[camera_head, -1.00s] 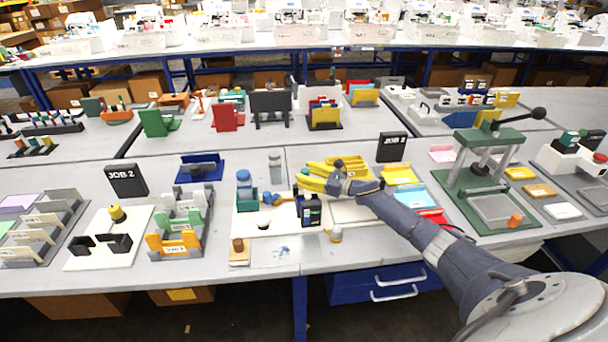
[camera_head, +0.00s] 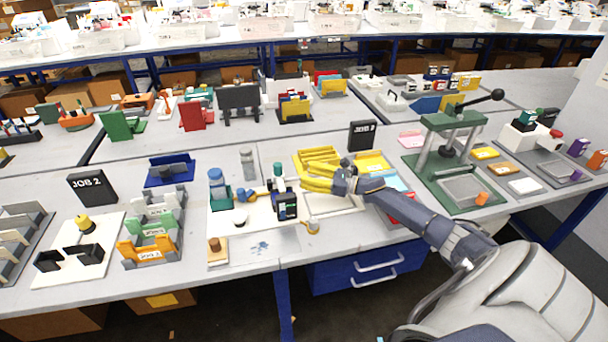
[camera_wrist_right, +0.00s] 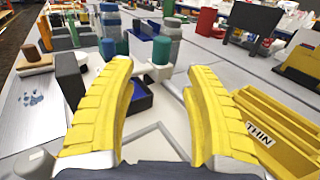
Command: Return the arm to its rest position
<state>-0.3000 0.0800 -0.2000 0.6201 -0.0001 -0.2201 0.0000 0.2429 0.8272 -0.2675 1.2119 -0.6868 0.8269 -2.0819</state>
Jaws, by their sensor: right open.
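My right gripper (camera_head: 310,176) has two yellow fingers, spread apart with nothing between them. It hovers over the back right of the white plotter board (camera_head: 262,228), beside the dark upright block (camera_head: 287,206) that stands on it. In the right wrist view the open fingers (camera_wrist_right: 160,70) frame a white-and-blue fitting on the board, which lies beyond them. My right arm (camera_head: 405,208) reaches in from the lower right over the table's front edge. My left gripper is not in view.
Yellow trays (camera_head: 318,158) lie close behind the gripper. A black sign (camera_head: 362,135) stands behind them to the right. A green press (camera_head: 455,145) stands further right. Blue drawers (camera_head: 366,268) hang below the table.

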